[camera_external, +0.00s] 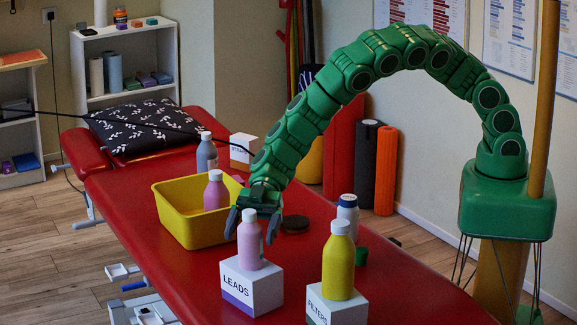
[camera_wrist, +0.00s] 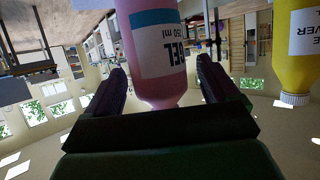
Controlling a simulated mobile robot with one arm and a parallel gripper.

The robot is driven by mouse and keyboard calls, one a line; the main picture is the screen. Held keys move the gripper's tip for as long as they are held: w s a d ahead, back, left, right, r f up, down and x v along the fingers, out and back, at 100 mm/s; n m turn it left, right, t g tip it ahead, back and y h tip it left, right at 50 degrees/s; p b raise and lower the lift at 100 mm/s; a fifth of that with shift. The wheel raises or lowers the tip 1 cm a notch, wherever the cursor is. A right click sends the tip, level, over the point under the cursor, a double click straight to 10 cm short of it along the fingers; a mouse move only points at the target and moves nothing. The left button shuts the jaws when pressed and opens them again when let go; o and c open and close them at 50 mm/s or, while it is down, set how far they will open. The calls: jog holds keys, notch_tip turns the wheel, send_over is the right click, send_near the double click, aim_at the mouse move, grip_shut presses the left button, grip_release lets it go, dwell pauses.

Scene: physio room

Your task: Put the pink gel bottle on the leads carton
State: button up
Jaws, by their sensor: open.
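A pink gel bottle (camera_external: 250,247) with a white cap stands upright on the white leads carton (camera_external: 238,287), near the front of the red treatment table. My gripper (camera_external: 252,229) is at the bottle's upper part, just behind it, with one finger on each side. In the wrist view, which is upside down, the gel bottle (camera_wrist: 155,45) shows its GEL label between my fingers (camera_wrist: 161,75). The fingers are spread, with visible gaps to the bottle. Its cap is hidden there by my gripper.
A yellow bottle (camera_external: 338,266) stands on the filters carton (camera_external: 345,310) to the right. A yellow bin (camera_external: 178,222) holds another pink bottle (camera_external: 216,191).

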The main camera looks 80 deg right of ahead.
jog(key=v, duration=1.1)
jog(key=shift+d, duration=0.2)
